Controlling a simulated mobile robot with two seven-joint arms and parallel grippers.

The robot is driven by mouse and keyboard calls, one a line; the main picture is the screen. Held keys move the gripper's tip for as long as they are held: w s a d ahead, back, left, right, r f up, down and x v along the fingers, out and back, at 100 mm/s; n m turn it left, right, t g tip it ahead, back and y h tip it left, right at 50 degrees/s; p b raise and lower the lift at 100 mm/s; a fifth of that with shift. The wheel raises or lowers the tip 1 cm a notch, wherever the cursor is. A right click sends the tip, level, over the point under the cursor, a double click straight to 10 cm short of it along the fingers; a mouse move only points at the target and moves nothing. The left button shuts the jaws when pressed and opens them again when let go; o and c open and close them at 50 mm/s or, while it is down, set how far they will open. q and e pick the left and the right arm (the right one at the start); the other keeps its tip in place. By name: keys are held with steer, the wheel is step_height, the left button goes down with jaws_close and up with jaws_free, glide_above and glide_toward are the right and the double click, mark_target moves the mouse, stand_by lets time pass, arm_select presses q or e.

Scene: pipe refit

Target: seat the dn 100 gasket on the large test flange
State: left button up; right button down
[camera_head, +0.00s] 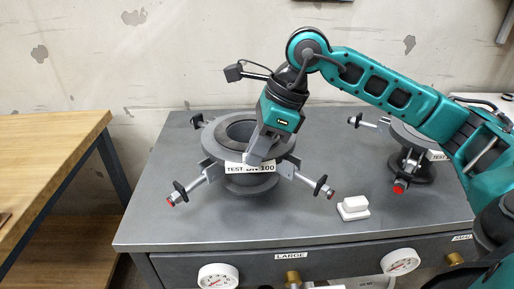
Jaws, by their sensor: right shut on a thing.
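The large test flange (251,181) stands on the grey bench, with the label "TEST DN 100" on its front and clamp arms with red tips spread around it. A flat dark grey ring, which looks like the DN 100 gasket (218,143), lies over its top around the open bore. My right gripper (256,157) points down at the ring's front edge and is shut on it. The fingers and label hide part of that edge. I cannot tell whether the ring lies flat on the flange face or slightly above it. My left gripper is not in view.
A smaller test flange (412,170) with clamps stands at the right, partly behind my right arm. A white block (353,208) lies on the bench (300,227) between them. Gauges (218,277) line the bench front. A wooden table (45,150) stands at left.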

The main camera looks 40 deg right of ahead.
steer(key=c, duration=0.7)
jaws_free()
steer(key=shift+r, duration=0.1)
steer(key=shift+r+p, duration=0.5)
steer(key=shift+r, duration=0.05)
stand_by(0.4)
steer(key=shift+r+p, duration=1.25)
steer(key=shift+r, duration=0.35)
steer(key=shift+r+p, duration=1.55)
steer(key=shift+r, duration=0.45)
